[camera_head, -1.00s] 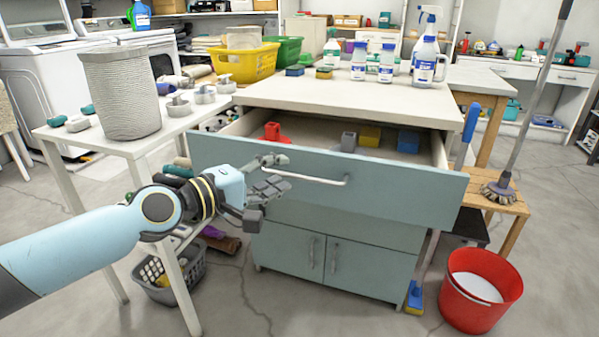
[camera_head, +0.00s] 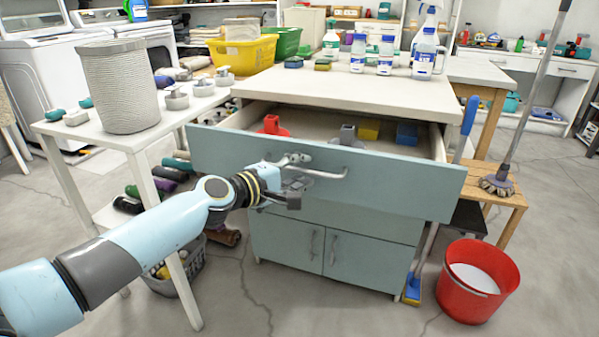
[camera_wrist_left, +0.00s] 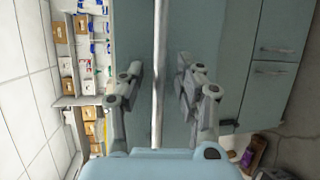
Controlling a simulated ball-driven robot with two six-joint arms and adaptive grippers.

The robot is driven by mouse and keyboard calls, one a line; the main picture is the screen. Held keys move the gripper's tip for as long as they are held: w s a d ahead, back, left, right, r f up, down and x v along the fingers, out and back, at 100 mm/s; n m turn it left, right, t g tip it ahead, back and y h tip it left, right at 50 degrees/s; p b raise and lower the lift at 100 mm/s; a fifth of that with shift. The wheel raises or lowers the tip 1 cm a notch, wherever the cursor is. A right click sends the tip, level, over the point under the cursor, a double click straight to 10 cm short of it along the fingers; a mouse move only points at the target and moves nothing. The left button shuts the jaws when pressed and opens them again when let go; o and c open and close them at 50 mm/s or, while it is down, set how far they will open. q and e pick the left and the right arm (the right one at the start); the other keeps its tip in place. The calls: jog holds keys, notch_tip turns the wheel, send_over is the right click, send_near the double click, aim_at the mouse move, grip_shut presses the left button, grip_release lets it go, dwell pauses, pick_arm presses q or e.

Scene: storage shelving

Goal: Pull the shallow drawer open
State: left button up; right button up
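The shallow drawer (camera_head: 400,185) is the wide pale teal top drawer of the cabinet and stands partly pulled out. Its light bar handle (camera_head: 328,175) runs across the front. My left gripper (camera_head: 294,180) is at the left part of the handle, one finger above the bar and one below. In the left wrist view, the handle (camera_wrist_left: 158,60) runs between the two spread fingers of my left gripper (camera_wrist_left: 160,85), with gaps on both sides. The fingers look open around the bar, not closed on it. My right gripper is not in view.
Inside the drawer are a red item (camera_head: 271,126), a grey one (camera_head: 347,135) and yellow and blue blocks. Bottles and sponges stand on the cabinet top (camera_head: 330,95). A white table (camera_head: 150,135) stands left; a red bucket (camera_head: 478,282) and wooden stool (camera_head: 505,200) stand right.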

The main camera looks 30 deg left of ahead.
pick_arm(q)
jog(key=shift+c, duration=0.4)
grip_shut()
